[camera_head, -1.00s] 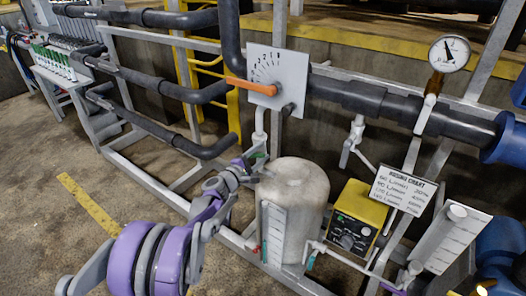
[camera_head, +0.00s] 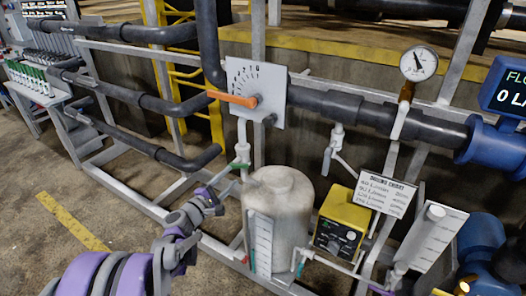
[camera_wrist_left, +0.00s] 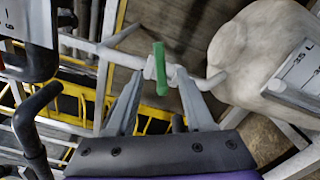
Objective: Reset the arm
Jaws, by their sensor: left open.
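My left gripper (camera_head: 226,190) is at the end of the purple and grey arm, just left of the pale tank (camera_head: 280,218). In the left wrist view its two grey fingers (camera_wrist_left: 158,100) are spread apart with nothing between their tips. A green-handled valve (camera_wrist_left: 160,68) on a thin pale pipe lies beyond the fingertips, apparently apart from them. Its green handle also shows in the head view (camera_head: 229,165), just above the gripper. The tank also fills the right side of the wrist view (camera_wrist_left: 255,60). My right gripper is not in view.
An orange lever (camera_head: 233,99) sits on a dial plate above. A yellow dosing pump (camera_head: 341,222), dosing chart (camera_head: 386,193), pressure gauge (camera_head: 419,60) and blue flow display (camera_head: 507,88) are on the right. Dark pipes run behind. Open floor (camera_head: 40,260) lies at left.

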